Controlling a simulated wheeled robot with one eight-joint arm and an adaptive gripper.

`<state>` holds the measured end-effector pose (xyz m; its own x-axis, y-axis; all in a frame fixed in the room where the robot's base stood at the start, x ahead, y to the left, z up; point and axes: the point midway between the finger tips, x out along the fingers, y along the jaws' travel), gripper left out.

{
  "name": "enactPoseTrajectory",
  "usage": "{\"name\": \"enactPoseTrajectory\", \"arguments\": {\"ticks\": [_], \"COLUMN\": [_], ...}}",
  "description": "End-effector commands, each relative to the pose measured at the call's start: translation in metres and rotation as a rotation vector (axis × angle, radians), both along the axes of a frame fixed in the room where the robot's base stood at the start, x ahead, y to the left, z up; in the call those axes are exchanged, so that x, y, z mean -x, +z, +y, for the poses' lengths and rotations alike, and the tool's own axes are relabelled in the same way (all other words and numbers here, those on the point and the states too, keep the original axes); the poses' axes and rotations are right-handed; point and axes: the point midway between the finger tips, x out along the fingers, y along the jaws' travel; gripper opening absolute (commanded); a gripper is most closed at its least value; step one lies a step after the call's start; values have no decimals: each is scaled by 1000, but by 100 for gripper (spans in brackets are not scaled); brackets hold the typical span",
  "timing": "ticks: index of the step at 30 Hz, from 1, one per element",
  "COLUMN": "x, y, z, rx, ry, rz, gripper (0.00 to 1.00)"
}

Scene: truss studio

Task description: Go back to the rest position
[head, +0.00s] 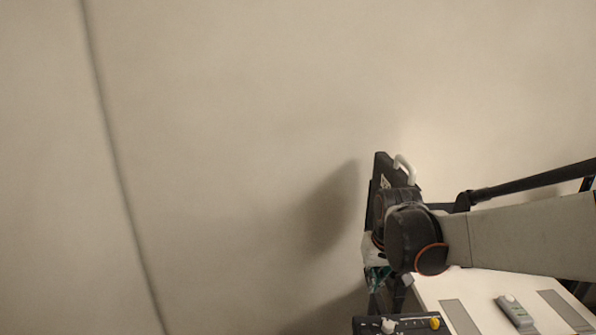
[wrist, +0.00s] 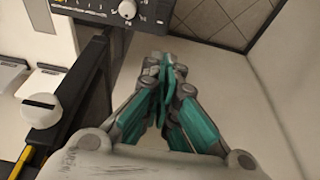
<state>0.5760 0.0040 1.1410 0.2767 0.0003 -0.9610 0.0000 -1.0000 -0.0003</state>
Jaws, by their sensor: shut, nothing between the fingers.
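My gripper (wrist: 165,68) shows in the wrist view with its teal and grey fingers together, shut and empty. It hangs over a pale surface, to the right of a black frame edge (wrist: 80,105). In the head view my arm reaches in from the right edge, and its dark wrist joint hides most of the gripper; only a bit of teal shows below the joint.
A black panel with a white knob (wrist: 127,9) lies beyond the fingertips in the wrist view. In the head view, a black case with a white handle (head: 405,168) stands behind my wrist. A white tabletop (head: 430,289) holds a grey device (head: 515,311). The left is bare pale wall.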

Motion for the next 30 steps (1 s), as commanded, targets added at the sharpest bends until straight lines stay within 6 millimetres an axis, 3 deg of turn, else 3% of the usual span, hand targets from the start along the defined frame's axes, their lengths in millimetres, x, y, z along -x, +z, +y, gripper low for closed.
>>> {"name": "enactPoseTrajectory", "arguments": {"ticks": [6,13,24,30], "x": [52,104,182,204], "y": [19,27,10,-2], "z": [-1,-2,-4,-4], "rx": [0,0,0,0], "ry": [0,0,0,0], "rz": [-78,-158,-284,-328], "gripper": [0,0,0,0]}}
